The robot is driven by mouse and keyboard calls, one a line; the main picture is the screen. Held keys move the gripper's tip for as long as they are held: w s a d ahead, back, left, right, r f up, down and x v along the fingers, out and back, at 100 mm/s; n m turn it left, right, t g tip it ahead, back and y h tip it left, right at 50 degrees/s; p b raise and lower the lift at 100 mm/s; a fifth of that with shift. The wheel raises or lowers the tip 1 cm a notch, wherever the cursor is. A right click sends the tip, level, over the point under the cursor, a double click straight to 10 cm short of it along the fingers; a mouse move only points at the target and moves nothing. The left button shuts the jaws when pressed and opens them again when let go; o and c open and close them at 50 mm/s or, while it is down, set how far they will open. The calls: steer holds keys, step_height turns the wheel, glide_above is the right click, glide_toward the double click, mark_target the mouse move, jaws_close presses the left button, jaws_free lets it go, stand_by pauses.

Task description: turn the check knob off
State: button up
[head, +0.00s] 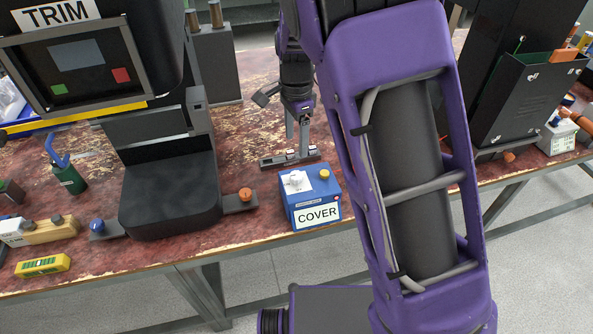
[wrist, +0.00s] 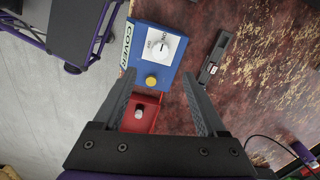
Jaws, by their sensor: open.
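A blue box (head: 310,199) labelled COVER stands at the table's front edge, with a white dial (head: 294,181) and a yellow button (head: 324,174). In the wrist view the dial (wrist: 159,49) has small marks beside it that seem to read ON and OFF. A red box (wrist: 143,112) with a pale knob (wrist: 138,114) stands beside the blue one; my left finger partly covers it, and my arm hides it in the head view. No label reading CHECK is legible. My gripper (wrist: 160,82) is open and empty above the boxes; it also shows small in the head view (head: 297,130).
A dark metal bar (wrist: 213,57) lies on the worn red table behind the blue box. A TRIM machine (head: 170,190) stands left, with a blue knob (head: 97,226) and an orange knob (head: 245,194). A black cabinet (head: 525,95) stands right.

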mark_target(296, 175)
step_height(296, 175, down, 12)
steer(key=shift+r+b, duration=0.15)
steer(key=shift+b, duration=0.4)
steer(key=shift+c, duration=0.2)
jaws_close()
